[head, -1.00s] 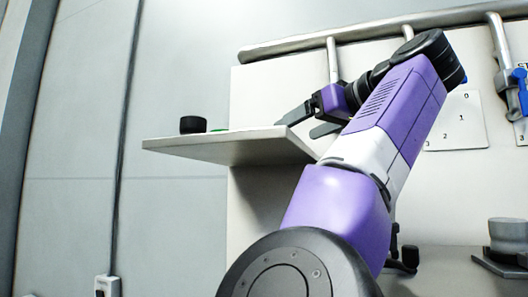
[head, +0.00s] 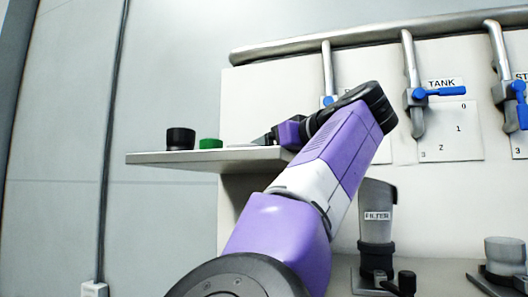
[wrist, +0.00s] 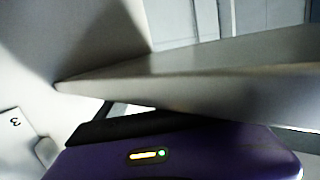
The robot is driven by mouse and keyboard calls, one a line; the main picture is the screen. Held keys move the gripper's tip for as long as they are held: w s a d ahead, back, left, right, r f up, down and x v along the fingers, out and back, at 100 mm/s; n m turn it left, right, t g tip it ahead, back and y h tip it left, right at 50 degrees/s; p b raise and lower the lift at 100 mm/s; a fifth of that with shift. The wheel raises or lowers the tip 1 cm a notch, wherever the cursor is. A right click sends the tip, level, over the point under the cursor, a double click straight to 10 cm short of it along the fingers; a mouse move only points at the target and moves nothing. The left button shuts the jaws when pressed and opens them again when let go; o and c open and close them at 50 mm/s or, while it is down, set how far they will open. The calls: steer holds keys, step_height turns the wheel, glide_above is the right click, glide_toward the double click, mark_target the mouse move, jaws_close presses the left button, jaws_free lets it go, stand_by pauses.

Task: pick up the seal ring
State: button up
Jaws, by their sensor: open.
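I cannot make out a seal ring for certain. On the pale shelf (head: 160,158) stand a black round piece (head: 181,139) and, to its right, a low green piece (head: 209,143); their shapes are too small to tell whether either is a ring. My gripper (head: 266,139) is at the right end of the shelf, to the right of both pieces, with its dark fingers pointing left. It is open, and nothing shows between the fingers. In the wrist view the shelf (wrist: 190,90) crosses in front of the purple gripper body and hides much of the fingers.
Behind stands a pale panel with pipes and blue-handled valves, one labelled TANK (head: 425,93). A grey FILTER canister (head: 377,220) stands below, right of my arm. A grey fitting (head: 505,258) is at the lower right. The grey wall left of the shelf is bare.

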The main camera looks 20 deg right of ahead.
steer(key=c, duration=1.4)
